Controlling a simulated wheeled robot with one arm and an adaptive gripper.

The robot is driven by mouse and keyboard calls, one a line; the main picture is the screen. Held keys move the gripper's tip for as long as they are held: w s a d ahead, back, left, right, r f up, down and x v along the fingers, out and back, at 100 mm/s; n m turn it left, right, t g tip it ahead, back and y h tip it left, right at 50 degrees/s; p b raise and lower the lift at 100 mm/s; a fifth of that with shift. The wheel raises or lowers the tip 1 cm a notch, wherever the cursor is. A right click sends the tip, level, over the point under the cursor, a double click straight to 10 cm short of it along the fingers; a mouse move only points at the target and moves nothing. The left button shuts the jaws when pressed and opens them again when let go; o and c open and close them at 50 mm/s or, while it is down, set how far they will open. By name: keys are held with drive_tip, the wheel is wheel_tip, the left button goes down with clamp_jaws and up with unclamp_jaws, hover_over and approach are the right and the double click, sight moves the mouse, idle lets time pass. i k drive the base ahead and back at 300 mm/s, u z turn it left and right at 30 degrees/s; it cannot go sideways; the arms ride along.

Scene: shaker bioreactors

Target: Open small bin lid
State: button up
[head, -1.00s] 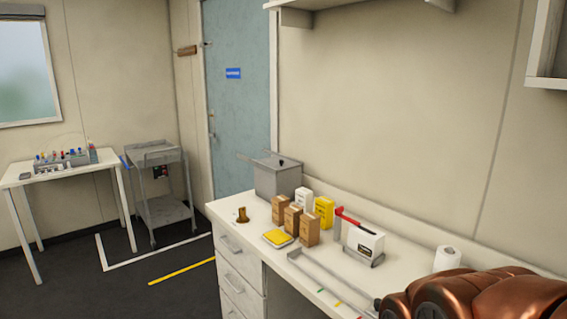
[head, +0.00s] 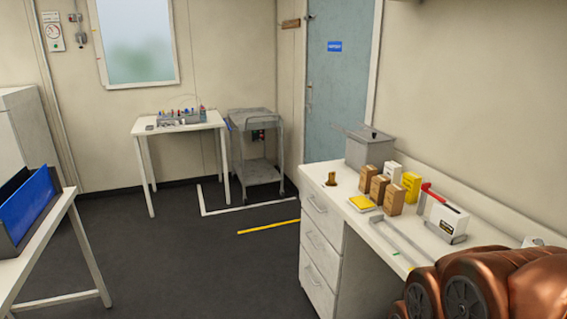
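A small grey bin (head: 369,150) stands at the far left end of the white counter, near the blue door. Its grey lid (head: 367,132) lies across the top and looks shut, with a small dark knob on it. A thin bar or handle sticks out to the left at the lid's edge. My gripper is not in view. Only copper-coloured parts of my arm show at the lower right, well apart from the bin.
Small brown boxes (head: 367,178), a yellow box (head: 411,185), a yellow pad (head: 362,203), a brown object (head: 331,179) and a white dispenser (head: 447,221) crowd the counter before the bin. A cart (head: 255,160) and white table (head: 181,129) stand beyond open dark floor.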

sight(373, 136)
drive_tip(key=u, duration=0.7)
drive_tip(key=i, duration=3.2)
drive_tip(key=z, duration=1.55)
drive_tip(key=i, duration=0.85)
drive_tip(key=z, duration=0.75)
